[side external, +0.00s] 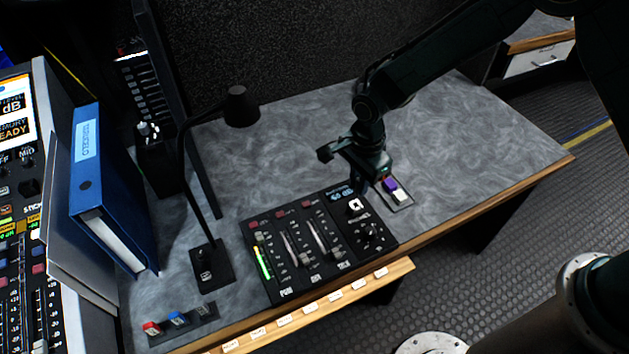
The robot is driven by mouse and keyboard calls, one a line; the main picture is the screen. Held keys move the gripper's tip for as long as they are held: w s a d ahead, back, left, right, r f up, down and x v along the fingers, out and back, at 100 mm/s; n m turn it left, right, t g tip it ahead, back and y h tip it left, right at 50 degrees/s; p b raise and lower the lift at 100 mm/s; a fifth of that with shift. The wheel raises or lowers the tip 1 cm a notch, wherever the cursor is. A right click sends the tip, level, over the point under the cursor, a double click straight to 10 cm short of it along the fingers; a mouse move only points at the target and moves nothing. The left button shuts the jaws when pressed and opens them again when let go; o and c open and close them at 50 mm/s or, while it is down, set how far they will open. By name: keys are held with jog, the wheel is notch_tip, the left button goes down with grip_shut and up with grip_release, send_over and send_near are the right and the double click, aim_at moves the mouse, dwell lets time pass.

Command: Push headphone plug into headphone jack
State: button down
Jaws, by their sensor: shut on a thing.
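My gripper (358,165) is low over the grey desk, just behind the right part of a black mixer panel (290,245). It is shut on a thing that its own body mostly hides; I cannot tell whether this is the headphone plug.
A black desk lamp (238,108) stands left of the panel. A blue binder (108,190) stands at the left. A rack with red, blue and grey pieces (182,325) lies at the front left. The desk (480,145) is clear to the right.

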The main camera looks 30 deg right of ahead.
jog(key=shift+f, duration=0.85)
jog(key=shift+f, duration=1.65)
dwell(1.4)
jog(key=c, duration=1.3)
grip_release()
notch_tip(320, 180, up, 14)
jog(key=shift+f, duration=0.2)
jog(key=shift+r, duration=0.15)
